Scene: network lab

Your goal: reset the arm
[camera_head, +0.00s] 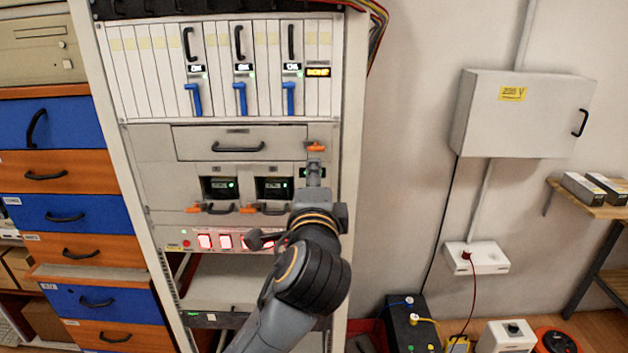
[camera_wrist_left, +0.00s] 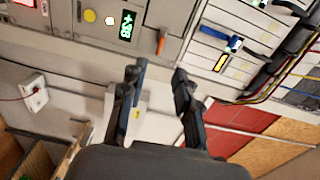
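My left arm reaches up from the bottom of the head view to the right side of the rack (camera_head: 352,120). My left gripper (camera_head: 314,168) is just below an orange latch (camera_head: 316,147) at the right end of a grey drawer (camera_head: 240,143). In the left wrist view my left gripper (camera_wrist_left: 158,80) has its two dark fingers spread, with nothing held between them. The orange latch (camera_wrist_left: 162,40) shows there beyond the fingertips, apart from them. My right gripper is in neither view.
Card modules with blue levers (camera_head: 240,98) fill the upper rack. Lit red switches (camera_head: 225,241) sit lower down. Blue and orange drawers (camera_head: 60,175) stand left. A wall box (camera_head: 525,125) hangs right, with bare wall between. Equipment (camera_head: 505,337) lies on the floor at lower right.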

